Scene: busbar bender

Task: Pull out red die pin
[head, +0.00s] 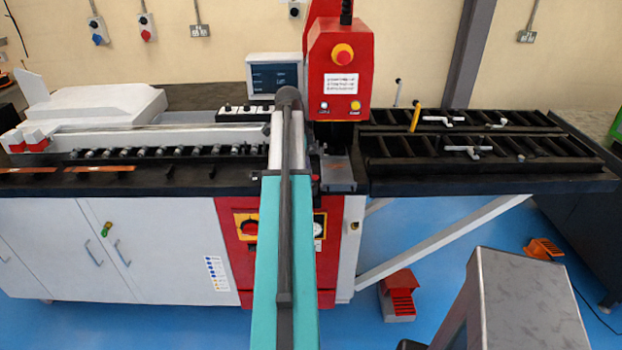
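The busbar bender has a red head (340,75) with a red emergency button above a dark bending area (340,170). My teal arm reaches up from the bottom centre and covers part of the machine just left of that area. My gripper does not show; the far end of my arm hides it or it lies out of sight. I cannot make out the red die pin for certain. A small red spot shows at the right edge of my arm by the bending area, too small to identify.
A black roller table (480,150) with small clamps and a yellow handle extends right. A long bed (160,150) with copper strips lies left, above white cabinets (150,250). A screen (275,77) stands behind. A grey metal box (525,305) and red pedal (398,297) are lower right.

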